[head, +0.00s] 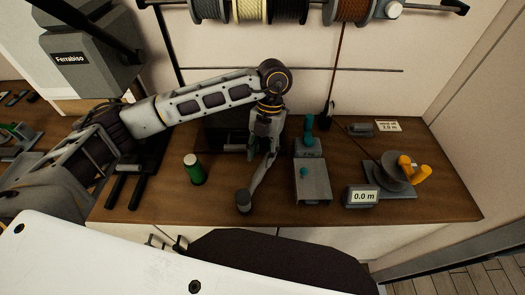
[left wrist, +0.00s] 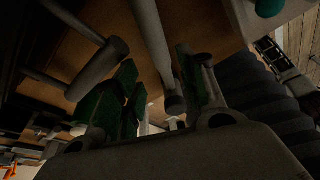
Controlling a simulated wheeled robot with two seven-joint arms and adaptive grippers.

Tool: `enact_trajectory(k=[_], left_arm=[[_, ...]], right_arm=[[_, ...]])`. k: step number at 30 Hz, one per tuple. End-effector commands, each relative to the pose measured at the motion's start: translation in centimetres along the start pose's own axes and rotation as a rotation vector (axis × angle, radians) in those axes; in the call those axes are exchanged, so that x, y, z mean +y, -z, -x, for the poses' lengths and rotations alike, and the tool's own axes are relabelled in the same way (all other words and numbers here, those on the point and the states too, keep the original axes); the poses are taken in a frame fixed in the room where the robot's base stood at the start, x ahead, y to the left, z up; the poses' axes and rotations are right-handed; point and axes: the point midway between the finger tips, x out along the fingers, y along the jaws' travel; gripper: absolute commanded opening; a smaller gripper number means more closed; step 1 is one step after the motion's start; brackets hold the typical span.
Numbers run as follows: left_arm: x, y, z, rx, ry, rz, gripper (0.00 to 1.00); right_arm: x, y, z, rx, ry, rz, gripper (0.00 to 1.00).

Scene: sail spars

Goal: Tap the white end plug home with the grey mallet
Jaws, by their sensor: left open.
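The grey mallet (head: 243,200) has its head low on the bench near the front edge. Its handle slants up to my left gripper (head: 267,145). In the left wrist view my left gripper (left wrist: 158,95) is open, its green-padded fingers on either side of a grey rod (left wrist: 153,45) that looks like the mallet handle. I cannot tell whether the pads touch it. I cannot make out the white end plug for certain; a dark fixture (head: 222,140) behind the gripper is partly hidden by my arm. My right gripper is not in view.
A green can with a white top (head: 194,170) stands left of the mallet. A grey box with teal knobs (head: 312,180) stands to its right, then a 0.0 m display (head: 361,196) and a reel with an orange handle (head: 394,172). Line spools (head: 290,10) hang above. The bench front between can and mallet is clear.

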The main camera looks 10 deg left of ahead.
Motion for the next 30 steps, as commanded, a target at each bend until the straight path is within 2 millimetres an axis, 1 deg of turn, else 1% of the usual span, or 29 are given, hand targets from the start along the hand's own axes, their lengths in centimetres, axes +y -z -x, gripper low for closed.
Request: enact_trajectory(k=[8,14,30], left_arm=[[0.0,0.0,-0.1,0.0,0.0,0.0,0.41],[0.0,0.0,-0.9,0.001,0.0,0.0,0.41],[0.0,0.0,-5.6,0.001,0.001,0.0,0.41]], right_arm=[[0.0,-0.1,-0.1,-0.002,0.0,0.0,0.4],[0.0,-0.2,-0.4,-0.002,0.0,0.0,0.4],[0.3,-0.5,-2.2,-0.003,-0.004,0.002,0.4]])
